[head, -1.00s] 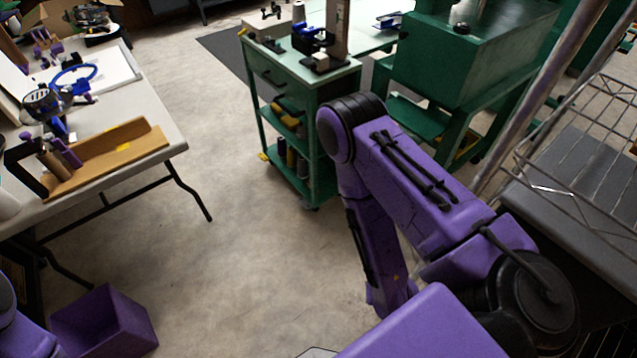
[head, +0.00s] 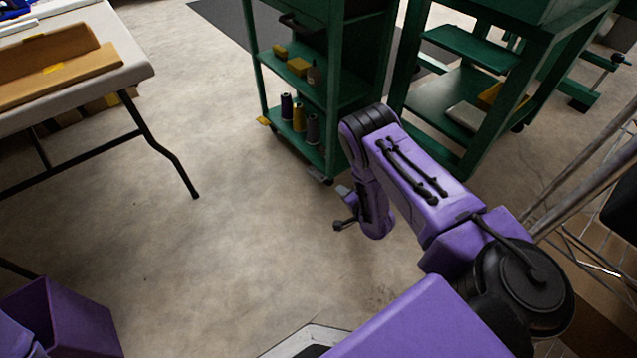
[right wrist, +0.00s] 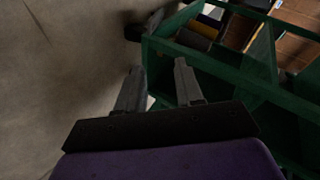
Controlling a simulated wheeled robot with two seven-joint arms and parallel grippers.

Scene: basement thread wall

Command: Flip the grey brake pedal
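The green cart (head: 318,88) stands ahead of me on the concrete floor. At its near bottom corner is a caster (head: 316,174) with a small grey piece, perhaps the brake pedal (head: 328,181). It is too small to tell whether it is up or down. My right gripper (head: 343,208) points left, low and in front of the cart, to the right of and nearer than this caster. In the right wrist view its two fingers (right wrist: 157,70) are apart with nothing between them. A dark caster-like shape (right wrist: 133,32) lies beyond the fingertips. My left gripper is out of view.
A folding table (head: 130,60) with a cardboard tray (head: 60,70) stands at the left. A second green stand (head: 455,105) and a wire rack (head: 590,240) are at the right. The middle floor is clear.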

